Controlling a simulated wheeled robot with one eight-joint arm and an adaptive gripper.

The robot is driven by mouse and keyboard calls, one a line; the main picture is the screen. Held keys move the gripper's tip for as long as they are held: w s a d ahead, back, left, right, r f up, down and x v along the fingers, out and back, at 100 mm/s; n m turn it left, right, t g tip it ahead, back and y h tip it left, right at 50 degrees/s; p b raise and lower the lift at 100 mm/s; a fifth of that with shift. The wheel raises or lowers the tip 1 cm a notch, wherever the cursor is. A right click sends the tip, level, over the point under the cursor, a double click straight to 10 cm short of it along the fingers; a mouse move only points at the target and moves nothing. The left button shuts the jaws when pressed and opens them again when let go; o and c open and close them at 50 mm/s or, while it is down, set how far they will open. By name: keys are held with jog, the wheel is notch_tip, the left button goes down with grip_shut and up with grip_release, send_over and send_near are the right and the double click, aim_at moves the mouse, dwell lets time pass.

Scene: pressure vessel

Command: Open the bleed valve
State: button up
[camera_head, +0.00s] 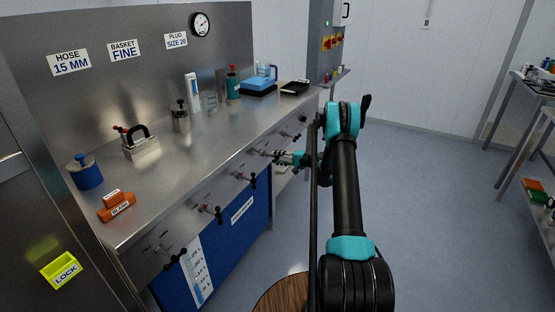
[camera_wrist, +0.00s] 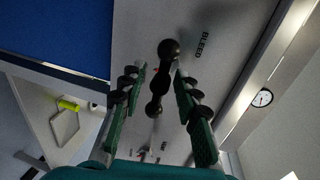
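The bleed valve's black bar handle with ball ends (camera_wrist: 167,50) shows in the wrist view beside the printed word BLEED, on the grey front panel. My gripper (camera_wrist: 156,86) has its two green, dark-padded fingers apart, one on each side of the handle. I cannot tell whether either finger touches it. In the head view my gripper (camera_head: 277,155) is at the bench's front panel, toward its far end. The handle there is small and mostly hidden by the fingers.
Other black-handled valves (camera_head: 210,210) line the bench front nearer to me. The steel bench top (camera_head: 215,140) carries a blue-lidded pot, orange blocks, a metal box with a black handle and a bottle. A gauge (camera_head: 201,24) hangs above.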

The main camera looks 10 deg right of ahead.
grip_shut()
jog(key=shift+s, duration=0.1)
jog(key=n+t, duration=0.1)
jog(key=n, duration=0.3)
jog(key=shift+f+h, duration=0.1)
jog(key=shift+h, duration=0.3)
jog(key=n+t, duration=0.1)
jog(key=n, duration=0.3)
jog(key=n+t, duration=0.1)
jog(key=n, duration=0.2)
jog(key=shift+d+n, duration=0.15)
jog(key=shift+n, duration=0.25)
jog(key=shift+n+t, duration=0.6)
jog(key=shift+n, duration=1.2)
jog(key=shift+w+r, duration=0.2)
jog(key=shift+r, duration=0.05)
